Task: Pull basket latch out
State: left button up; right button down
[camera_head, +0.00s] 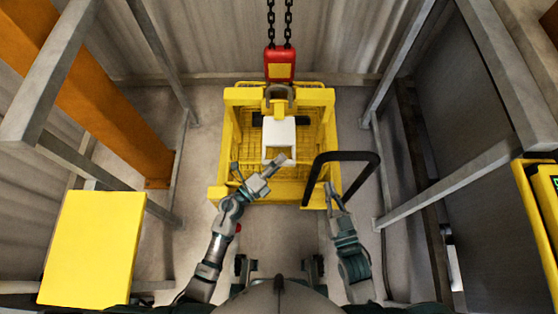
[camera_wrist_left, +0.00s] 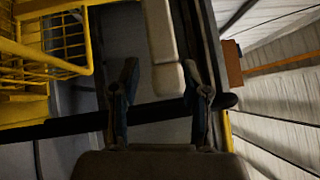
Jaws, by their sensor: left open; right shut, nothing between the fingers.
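The yellow basket (camera_head: 228,148) hangs below a red hook block (camera_head: 279,65). A white block-like piece (camera_head: 279,129) with dark ends sits in its middle; I cannot tell for sure that it is the latch. My left gripper (camera_head: 259,165) is open at the basket's front, just below the white piece. In the left wrist view, a pale bar (camera_wrist_left: 163,45) reaches down between its spread fingers (camera_wrist_left: 160,85), nearer the right finger; contact is unclear. The basket's mesh (camera_wrist_left: 62,38) shows at upper left. My right gripper (camera_head: 335,192) is shut and empty by a black bar handle (camera_head: 345,156).
Two chains (camera_head: 279,22) run up from the hook block. Grey metal posts (camera_head: 158,50) frame both sides. A yellow panel (camera_head: 92,247) stands at lower left and a yellow box (camera_head: 540,215) at the right edge. An orange beam (camera_head: 95,90) is at left.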

pick_arm(q)
jog(key=v, duration=1.2)
